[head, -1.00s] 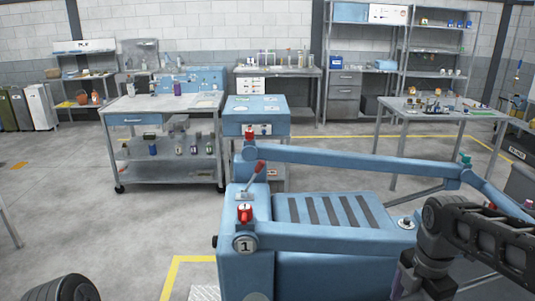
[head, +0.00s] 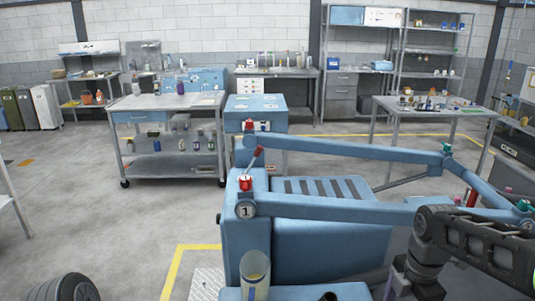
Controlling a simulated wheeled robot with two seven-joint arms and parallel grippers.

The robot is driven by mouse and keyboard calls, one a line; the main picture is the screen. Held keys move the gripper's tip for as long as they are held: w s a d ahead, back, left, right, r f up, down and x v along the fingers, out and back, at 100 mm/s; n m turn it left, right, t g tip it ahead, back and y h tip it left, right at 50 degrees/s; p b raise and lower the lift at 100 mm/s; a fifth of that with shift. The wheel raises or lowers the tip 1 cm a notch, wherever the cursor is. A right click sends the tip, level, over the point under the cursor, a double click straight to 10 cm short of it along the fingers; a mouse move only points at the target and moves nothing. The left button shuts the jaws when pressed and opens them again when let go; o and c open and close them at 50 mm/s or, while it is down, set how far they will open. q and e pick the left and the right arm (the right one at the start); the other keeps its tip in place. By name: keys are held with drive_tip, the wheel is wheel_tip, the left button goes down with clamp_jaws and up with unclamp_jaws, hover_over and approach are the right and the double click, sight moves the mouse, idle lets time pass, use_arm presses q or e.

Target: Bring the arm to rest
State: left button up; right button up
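My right arm (head: 470,245) comes in at the lower right as dark grey links. It bends down past the bottom edge, and its gripper is not visible. A dark rounded part at the lower left corner seems to be mine, but no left gripper shows. The blue machine (head: 310,245) stands in front of me, with two long blue bars (head: 340,148) reaching right. It has a red knob (head: 245,183) above a round plate marked 1 (head: 245,211), and a red-handled lever (head: 257,158). I see nothing held.
A pale translucent cylinder (head: 255,275) stands at the machine's near side. A grey wheeled cart (head: 165,103), a blue cabinet (head: 255,112) and a work table (head: 435,107) stand behind. Yellow lines mark the floor. Open floor (head: 80,205) lies to the left.

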drive_tip(key=s+a+f+m+y, duration=0.1)
drive_tip(key=a+f+m, duration=0.45)
drive_tip(key=f, duration=0.65)
drive_tip(key=s+a+f+m+y, duration=0.15)
drive_tip(key=a+f+m, duration=0.35)
drive_tip(key=f, duration=0.7)
drive_tip(key=s+a+f+m+y, duration=0.1)
drive_tip(key=s+a+f+m, duration=0.45)
drive_tip(key=s, duration=0.25)
drive_tip(key=s+a+f+m, duration=0.5)
drive_tip(key=s+f+m, duration=0.2)
drive_tip(key=s, duration=0.1)
use_arm(q)
wheel_tip(320, 180, down, 9)
drive_tip(key=w+b, duration=0.1)
drive_tip(key=b, duration=0.9)
drive_tip(key=shift+w+d, duration=0.2)
drive_tip(key=shift+d, duration=0.2)
use_arm(e)
drive_tip(key=w+a+f+n, duration=0.1)
drive_tip(key=w+a+f, duration=0.2)
drive_tip(key=f, duration=0.4)
drive_tip(key=shift+w+f+n+t, duration=0.3)
drive_tip(key=shift+w+f, duration=0.1)
drive_tip(key=shift+a+y, duration=0.1)
drive_tip(key=shift+y, duration=0.15)
